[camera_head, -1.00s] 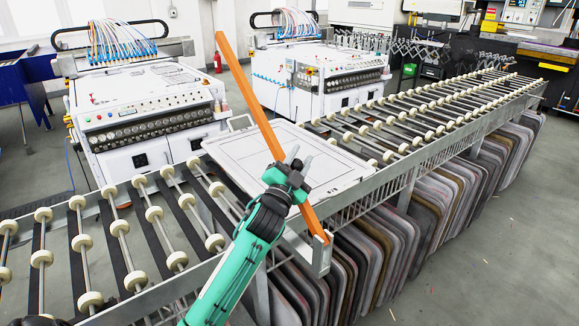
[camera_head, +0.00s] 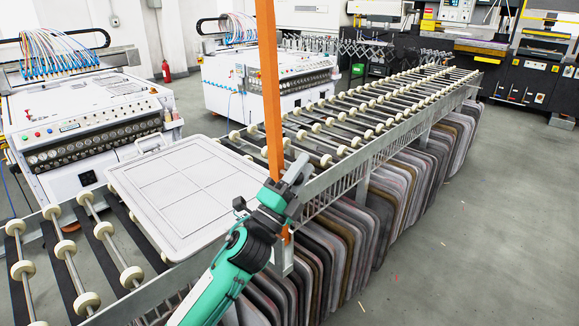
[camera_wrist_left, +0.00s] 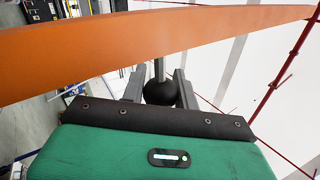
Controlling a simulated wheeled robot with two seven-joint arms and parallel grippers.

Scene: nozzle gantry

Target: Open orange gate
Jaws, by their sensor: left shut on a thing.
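The orange gate (camera_head: 269,80) is a long flat bar beside the roller conveyor. It stands almost upright, its lower end at the conveyor's near side rail and its top beyond the upper picture edge. My left gripper (camera_head: 297,172) is at the lower part of the bar. In the left wrist view the orange bar (camera_wrist_left: 120,50) crosses the top of the picture. There the two fingers of my left gripper (camera_wrist_left: 160,88) are shut on a dark round knob (camera_wrist_left: 160,92) with a metal stem. The far end of the stem is hidden behind the bar. My right gripper is not in view.
A white framed panel (camera_head: 150,215) lies on the roller conveyor (camera_head: 375,110) left of the gate. Several trays (camera_head: 400,190) stand upright under the conveyor. Two white machines (camera_head: 85,125) stand behind it. The floor (camera_head: 500,220) at the right is clear.

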